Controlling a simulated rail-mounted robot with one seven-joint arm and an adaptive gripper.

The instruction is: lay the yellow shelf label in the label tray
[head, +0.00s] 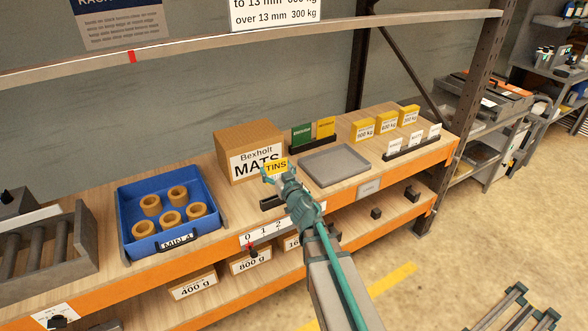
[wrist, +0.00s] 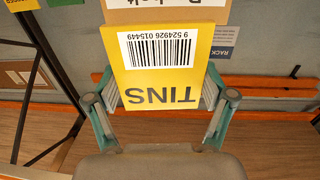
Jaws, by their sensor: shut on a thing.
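The yellow shelf label (head: 276,166), marked TINS, is held in my gripper (head: 272,174) in front of the cardboard MATS box. In the wrist view the yellow label (wrist: 165,65) shows a barcode and upside-down TINS lettering, with the fingers of my gripper (wrist: 160,95) closed on its two sides. A shallow, empty grey tray (head: 336,181), which looks like the label tray, lies flat on the shelf to the right of my gripper. The label is apart from this tray.
The MATS box (head: 240,140) stands just behind the label. A black holder (head: 313,144) with green and yellow cards stands behind the grey tray. Yellow weight boxes (head: 387,124) and a white-card rack (head: 412,149) are to its right. A blue bin (head: 130,215) with brown rings is at left.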

